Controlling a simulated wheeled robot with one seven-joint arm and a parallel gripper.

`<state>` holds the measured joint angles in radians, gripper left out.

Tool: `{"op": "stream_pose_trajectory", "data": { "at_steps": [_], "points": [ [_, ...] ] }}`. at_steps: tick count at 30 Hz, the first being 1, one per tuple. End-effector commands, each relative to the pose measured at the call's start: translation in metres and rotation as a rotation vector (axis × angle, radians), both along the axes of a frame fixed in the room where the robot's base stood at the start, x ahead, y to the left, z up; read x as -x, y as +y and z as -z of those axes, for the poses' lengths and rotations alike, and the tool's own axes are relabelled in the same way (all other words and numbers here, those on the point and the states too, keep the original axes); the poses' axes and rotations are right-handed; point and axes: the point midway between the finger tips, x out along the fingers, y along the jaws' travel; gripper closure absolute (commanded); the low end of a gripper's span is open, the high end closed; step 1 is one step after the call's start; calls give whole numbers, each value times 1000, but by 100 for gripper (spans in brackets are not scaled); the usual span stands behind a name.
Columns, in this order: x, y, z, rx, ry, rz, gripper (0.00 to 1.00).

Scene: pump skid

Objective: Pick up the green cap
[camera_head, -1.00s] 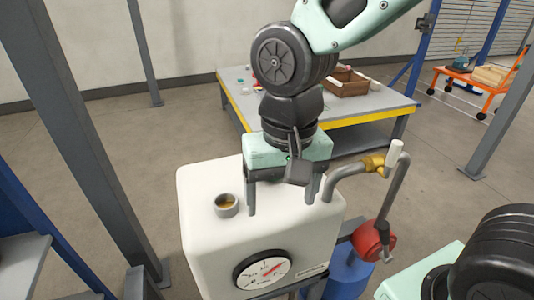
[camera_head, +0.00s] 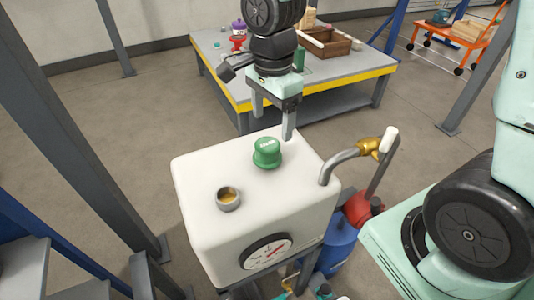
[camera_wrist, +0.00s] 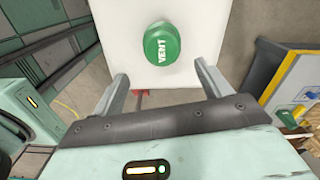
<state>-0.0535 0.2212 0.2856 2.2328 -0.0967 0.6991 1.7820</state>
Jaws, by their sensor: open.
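The green cap (camera_head: 267,153) sits upright on top of the white tank (camera_head: 205,172), toward its far side. In the wrist view the green cap (camera_wrist: 162,44) shows white lettering reading "VENT" and lies beyond the fingertips, between their lines. My gripper (camera_head: 273,122) is above the tank's far edge, behind and above the cap, fingers pointing down. In the wrist view my gripper (camera_wrist: 160,75) is open with nothing between its fingers. The cap is not touched.
An open grey filler neck (camera_head: 228,198) stands on the tank, nearer and left. A bent pipe with a brass valve (camera_head: 369,146) rises at the tank's right. A grey worktable (camera_head: 335,74) with a wooden box (camera_head: 324,42) stands behind.

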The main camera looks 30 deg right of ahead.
Motion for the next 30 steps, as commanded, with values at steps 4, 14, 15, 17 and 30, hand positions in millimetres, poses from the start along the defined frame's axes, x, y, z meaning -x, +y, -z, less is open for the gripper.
{"op": "stream_pose_trajectory", "data": {
  "at_steps": [4, 14, 15, 17, 30],
  "points": [
    [1, 0, 30, -1, 7, 0, 23],
    [0, 2, 56, -1, 2, -1, 23],
    [0, 3, 60, 0, 3, -2, 23],
    [0, 5, 66, 0, 5, -3, 23],
    [-3, 10, 105, -1, 0, -1, 23]
  ]
}}
